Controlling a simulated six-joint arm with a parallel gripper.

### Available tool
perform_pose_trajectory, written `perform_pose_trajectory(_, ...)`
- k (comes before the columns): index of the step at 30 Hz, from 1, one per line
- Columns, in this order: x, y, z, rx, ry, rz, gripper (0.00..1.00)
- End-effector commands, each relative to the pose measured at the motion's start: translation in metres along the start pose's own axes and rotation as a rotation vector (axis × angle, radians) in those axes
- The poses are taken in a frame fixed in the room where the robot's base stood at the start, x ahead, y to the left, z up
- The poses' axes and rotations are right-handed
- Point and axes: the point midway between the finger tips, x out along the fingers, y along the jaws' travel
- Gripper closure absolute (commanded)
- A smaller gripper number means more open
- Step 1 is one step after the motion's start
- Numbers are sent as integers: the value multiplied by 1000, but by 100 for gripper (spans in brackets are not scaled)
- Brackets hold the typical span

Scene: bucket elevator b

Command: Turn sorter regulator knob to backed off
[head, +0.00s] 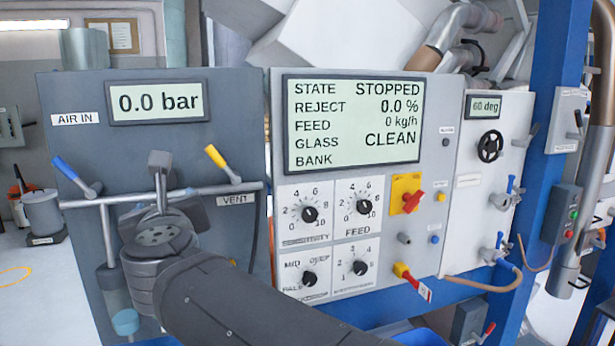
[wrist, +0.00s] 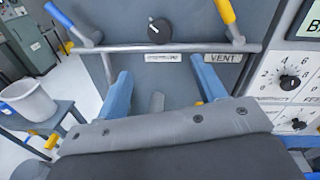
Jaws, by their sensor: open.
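A black round knob (wrist: 159,31) with a pale pointer mark sits on the grey air panel (head: 90,230), just above the horizontal pipe in the wrist view. The small label (wrist: 163,58) under it is too small to read, so I cannot confirm it is the sorter regulator. In the head view my gripper and arm hide this knob. My gripper (wrist: 160,68) is open, with two blue fingers apart and nothing between them. The knob lies beyond the fingertips, near the middle of the gap, and looks untouched. A display (head: 157,102) above reads 0.0 bar.
A blue-handled valve (head: 78,176) at AIR IN and a yellow-handled valve (head: 222,163) at VENT flank the knob's area. The pipe (wrist: 200,48) crosses between them. Dials and a screen (head: 353,123) reading STOPPED are to the right.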

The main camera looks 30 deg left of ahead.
Motion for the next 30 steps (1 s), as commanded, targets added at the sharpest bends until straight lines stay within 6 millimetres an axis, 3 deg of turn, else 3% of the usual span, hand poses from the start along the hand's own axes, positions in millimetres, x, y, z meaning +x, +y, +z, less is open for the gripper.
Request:
perform_pose_trajectory(1, -12, 9, 1, 37, -4, -10, 36)
perform_pose_trajectory(6, -37, 19, 0, 145, -17, -70, 36)
perform_pose_trajectory(13, -45, 20, 0, 194, -28, -102, 36)
perform_pose_trajectory(20, -15, 16, -1, 192, -25, -106, 36)
perform_pose_trajectory(30, 51, 9, 1, 191, -25, -104, 36)
